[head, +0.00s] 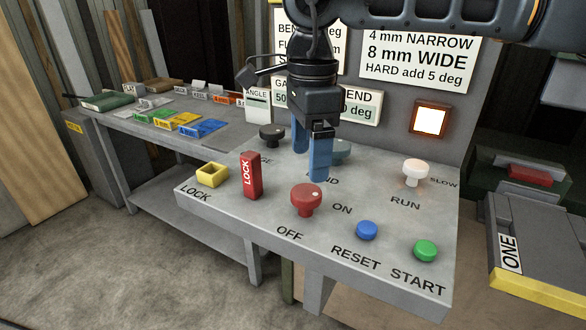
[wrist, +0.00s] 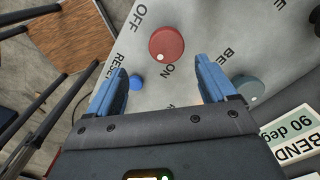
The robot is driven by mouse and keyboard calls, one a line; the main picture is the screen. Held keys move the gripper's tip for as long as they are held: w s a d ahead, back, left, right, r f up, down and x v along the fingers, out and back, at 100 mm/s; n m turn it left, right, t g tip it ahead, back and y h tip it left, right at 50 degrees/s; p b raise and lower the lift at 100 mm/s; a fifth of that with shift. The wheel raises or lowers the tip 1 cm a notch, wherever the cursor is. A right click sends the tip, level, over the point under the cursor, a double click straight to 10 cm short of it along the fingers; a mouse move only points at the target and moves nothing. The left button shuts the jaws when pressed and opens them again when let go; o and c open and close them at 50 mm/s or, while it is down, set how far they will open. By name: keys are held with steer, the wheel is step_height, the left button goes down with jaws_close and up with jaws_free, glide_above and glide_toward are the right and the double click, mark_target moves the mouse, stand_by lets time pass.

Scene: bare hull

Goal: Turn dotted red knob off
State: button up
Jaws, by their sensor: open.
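The red knob (head: 306,198) with a white dot stands on the grey sloped panel (head: 240,212) between the labels OFF and ON. Its dot sits on the side toward ON. It also shows in the wrist view (wrist: 167,43), ahead of the fingers, with the dot beside the ON label. My gripper (head: 310,166) has blue fingers, spread apart and empty. It hangs pointing down, above and slightly behind the red knob, apart from it. In the wrist view the gripper's fingertips (wrist: 159,66) lie on either side of clear panel, short of the knob.
Near the knob stand a red LOCK block (head: 251,176), a yellow square socket (head: 211,174), a blue button (head: 367,230), a green button (head: 425,250) and a white knob (head: 415,171). A grey-teal knob (wrist: 247,88) and a dark knob (head: 272,135) are behind. A lamp (head: 430,120) glows.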

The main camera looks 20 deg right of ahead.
mark_target(306, 191)
steer(key=shift+w+d, duration=0.15)
steer(key=shift+w, duration=0.2)
steer(key=shift+w+f, duration=0.15)
steer(key=shift+f, duration=0.15)
steer(key=shift+f+p, duration=0.75)
steer(key=shift+f, duration=2.8)
steer(key=c, duration=1.1)
steer(key=shift+o, duration=0.2)
